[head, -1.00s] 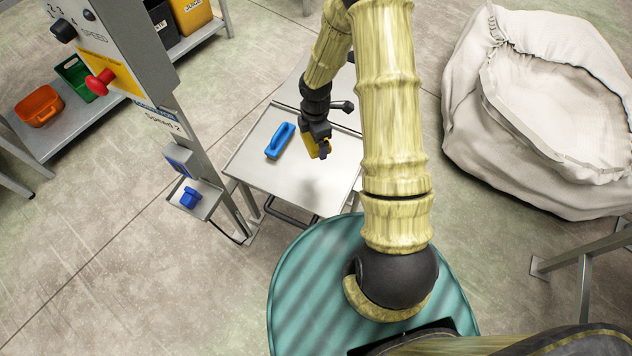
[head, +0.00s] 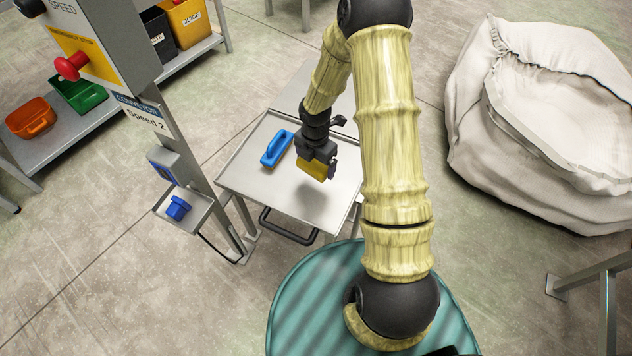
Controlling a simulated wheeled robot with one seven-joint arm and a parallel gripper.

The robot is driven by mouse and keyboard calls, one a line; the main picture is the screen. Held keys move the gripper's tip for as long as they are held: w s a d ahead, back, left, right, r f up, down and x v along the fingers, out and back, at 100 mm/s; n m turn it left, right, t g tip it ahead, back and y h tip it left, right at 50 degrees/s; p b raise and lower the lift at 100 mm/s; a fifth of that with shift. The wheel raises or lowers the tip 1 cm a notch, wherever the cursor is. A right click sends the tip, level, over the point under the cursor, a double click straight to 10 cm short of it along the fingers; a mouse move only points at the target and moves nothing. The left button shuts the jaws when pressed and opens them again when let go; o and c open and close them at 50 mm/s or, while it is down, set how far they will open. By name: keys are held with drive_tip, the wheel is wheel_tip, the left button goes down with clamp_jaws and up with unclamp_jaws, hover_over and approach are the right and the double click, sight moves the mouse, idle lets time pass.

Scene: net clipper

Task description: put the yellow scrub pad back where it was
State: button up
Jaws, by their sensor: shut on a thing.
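The yellow scrub pad (head: 312,172) is held in my gripper (head: 318,163). My gripper is shut on it, and the fingers hide part of the pad. The pad is over the metal tray table (head: 262,195), and a soft shadow lies on the tray below it. It looks a little above the surface. A blue handled tool (head: 277,148) lies on the tray to the left of my gripper.
A grey post with a red button (head: 72,66) and a small shelf holding a blue object (head: 178,207) stands to the left. Orange (head: 30,118) and green (head: 82,92) bins sit on a shelf behind. A large white sack (head: 470,130) stands at right.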

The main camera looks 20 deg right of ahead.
sight(315, 161)
wheel_tip(315, 161, down, 5)
drive_tip(key=shift+f+b, duration=0.1)
drive_tip(key=shift+b, duration=0.45)
drive_tip(key=shift+f+b, duration=0.5)
drive_tip(key=shift+f, duration=1.4)
drive_tip(key=shift+f, duration=0.15)
drive_tip(key=o, duration=0.8)
drive_tip(key=shift+c, duration=0.2)
wheel_tip(315, 161, up, 12)
drive_tip(key=p, duration=0.3)
drive_tip(key=shift+r, duration=0.2)
